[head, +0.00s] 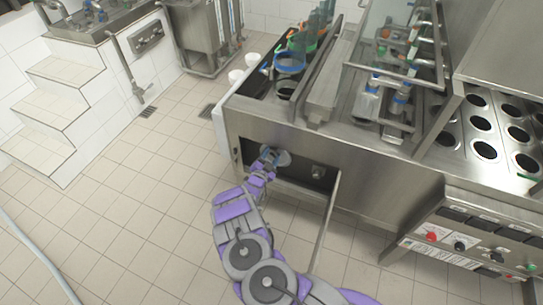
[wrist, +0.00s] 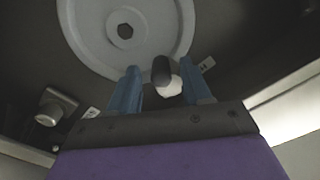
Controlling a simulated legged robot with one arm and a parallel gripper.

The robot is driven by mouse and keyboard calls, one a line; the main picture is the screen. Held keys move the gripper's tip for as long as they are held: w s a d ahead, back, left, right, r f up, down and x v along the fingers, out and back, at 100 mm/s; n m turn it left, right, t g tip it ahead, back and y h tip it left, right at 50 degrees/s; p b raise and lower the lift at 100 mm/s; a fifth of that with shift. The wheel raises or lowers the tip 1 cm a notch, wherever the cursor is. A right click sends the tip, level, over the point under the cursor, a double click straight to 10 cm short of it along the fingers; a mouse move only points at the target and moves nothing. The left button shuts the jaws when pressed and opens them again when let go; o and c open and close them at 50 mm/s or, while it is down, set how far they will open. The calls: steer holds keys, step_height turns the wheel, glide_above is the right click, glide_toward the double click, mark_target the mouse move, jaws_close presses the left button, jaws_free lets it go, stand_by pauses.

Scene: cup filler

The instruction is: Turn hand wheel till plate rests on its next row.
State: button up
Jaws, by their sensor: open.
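The hand wheel (wrist: 128,30) is a grey disc with a dark hex hub, seen large at the top of the wrist view. Its crank handle (wrist: 162,72) has a dark grip with a pale end and stands out from the lower right of the disc. My gripper (wrist: 168,88) is open, with one blue finger on each side of the handle. In the head view the wheel (head: 283,158) sits inside an open compartment low on the machine's front, with my gripper (head: 268,158) at its left part. Whether a finger touches the handle I cannot tell. I cannot make out the plate.
The compartment's open door (head: 325,222) hangs to the right of my arm. A control panel (head: 470,240) with red and black buttons stands at the right.

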steer(key=shift+w+d, duration=0.1)
steer(key=shift+w, duration=0.3)
jaws_close()
stand_by(0.5)
